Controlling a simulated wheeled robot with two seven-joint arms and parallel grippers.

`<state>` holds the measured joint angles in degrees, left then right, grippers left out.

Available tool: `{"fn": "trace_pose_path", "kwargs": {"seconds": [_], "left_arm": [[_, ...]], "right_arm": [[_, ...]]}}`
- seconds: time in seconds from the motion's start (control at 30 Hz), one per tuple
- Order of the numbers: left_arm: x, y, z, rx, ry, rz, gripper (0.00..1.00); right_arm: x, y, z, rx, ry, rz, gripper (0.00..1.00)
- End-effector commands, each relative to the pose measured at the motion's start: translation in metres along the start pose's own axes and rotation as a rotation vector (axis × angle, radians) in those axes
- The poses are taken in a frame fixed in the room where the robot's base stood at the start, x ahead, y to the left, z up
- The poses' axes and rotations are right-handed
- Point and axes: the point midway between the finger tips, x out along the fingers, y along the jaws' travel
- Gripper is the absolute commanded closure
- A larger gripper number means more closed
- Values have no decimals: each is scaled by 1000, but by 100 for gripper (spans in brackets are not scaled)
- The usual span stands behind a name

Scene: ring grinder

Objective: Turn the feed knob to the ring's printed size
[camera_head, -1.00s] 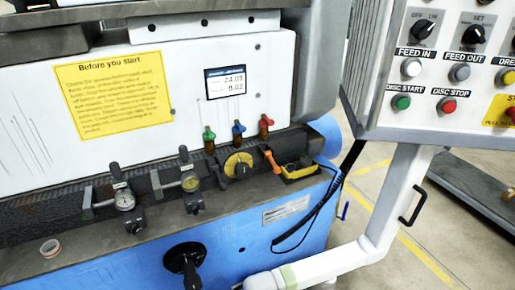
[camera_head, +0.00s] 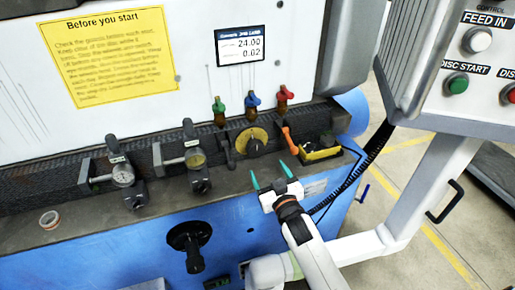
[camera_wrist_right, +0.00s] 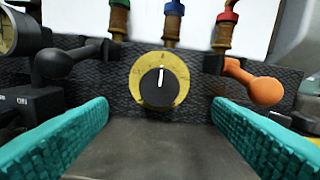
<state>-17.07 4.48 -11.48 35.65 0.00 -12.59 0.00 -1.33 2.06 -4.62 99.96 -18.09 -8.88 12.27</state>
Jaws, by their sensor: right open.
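The feed knob (camera_head: 252,141) is a black knob on a round yellow dial on the dark textured rail. In the right wrist view the knob (camera_wrist_right: 158,87) sits centred ahead, its white pointer line aimed almost straight up. My right gripper (camera_head: 271,174) is open and empty, its teal fingers a little short of the dial and apart on either side of it in the wrist view. The ring (camera_head: 49,219) lies on the grey ledge at far left; its printed size is not readable. The display (camera_head: 240,45) reads 24.00 above 0.02. My left gripper is out of view.
An orange-handled lever (camera_head: 289,140) stands right of the dial and a black ball lever (camera_wrist_right: 65,64) left of it. Green, blue and red valves (camera_head: 253,99) rise above. Two dial gauges (camera_head: 123,175) stand left. A yellow tray (camera_head: 321,155) sits right. The ledge before the dial is clear.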

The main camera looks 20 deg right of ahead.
Motion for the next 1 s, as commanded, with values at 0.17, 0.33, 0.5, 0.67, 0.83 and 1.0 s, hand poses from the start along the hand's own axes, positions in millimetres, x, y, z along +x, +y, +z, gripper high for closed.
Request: {"fn": "trace_pose_path", "kwargs": {"seconds": [0.17,0.33,0.5,0.67,0.83,1.0], "left_arm": [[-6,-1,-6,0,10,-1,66],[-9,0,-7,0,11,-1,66],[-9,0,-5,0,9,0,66],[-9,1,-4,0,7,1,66],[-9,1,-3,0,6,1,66],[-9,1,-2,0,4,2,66]], "right_arm": [[36,0,2,2,-1,0,26],[70,0,2,1,0,0,26],[94,0,0,1,1,0,26],[104,0,0,1,1,1,26],[106,0,-1,1,2,1,26],[106,0,-1,1,2,1,31]]}}
